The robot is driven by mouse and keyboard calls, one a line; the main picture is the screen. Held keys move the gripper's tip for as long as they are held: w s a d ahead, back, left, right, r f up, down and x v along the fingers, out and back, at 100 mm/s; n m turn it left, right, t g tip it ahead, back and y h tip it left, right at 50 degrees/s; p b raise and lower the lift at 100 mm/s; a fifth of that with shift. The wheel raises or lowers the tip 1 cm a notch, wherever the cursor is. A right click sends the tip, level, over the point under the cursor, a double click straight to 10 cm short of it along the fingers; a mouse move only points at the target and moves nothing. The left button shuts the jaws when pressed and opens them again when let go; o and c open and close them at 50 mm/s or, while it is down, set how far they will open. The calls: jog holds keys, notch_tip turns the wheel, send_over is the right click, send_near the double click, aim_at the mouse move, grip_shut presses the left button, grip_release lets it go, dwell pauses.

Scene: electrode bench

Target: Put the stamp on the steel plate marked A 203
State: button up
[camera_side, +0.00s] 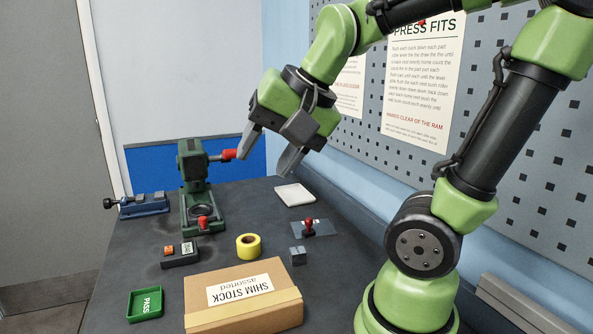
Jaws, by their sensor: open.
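A stamp (309,227) with a red knob handle and a dark base stands upright on the right part of the bench. It appears to rest on a flat dark grey plate (328,229); any mark on that plate is too small to read. I cannot make out "A 203" anywhere. A small grey block (298,256) with an unreadable face sits just in front of the stamp. My gripper (268,158) is open and empty, fingers pointing down, well above the bench. In the picture it is up and left of the stamp, close to the press handle.
A green press (193,170) with red handle stands behind left; a small red-topped item (204,223) is at its base. Around are a blue vise (145,205), white pad (294,195), labelled black block (180,254), yellow tape (248,246), green PASS tray (145,304) and shim-stock box (243,296).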

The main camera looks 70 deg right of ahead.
jog(key=s+a+n+y, duration=0.1)
jog(key=s+a+n, duration=0.3)
jog(key=n, duration=0.3)
jog(key=shift+s+f+t, duration=0.3)
jog(key=shift+s, duration=0.5)
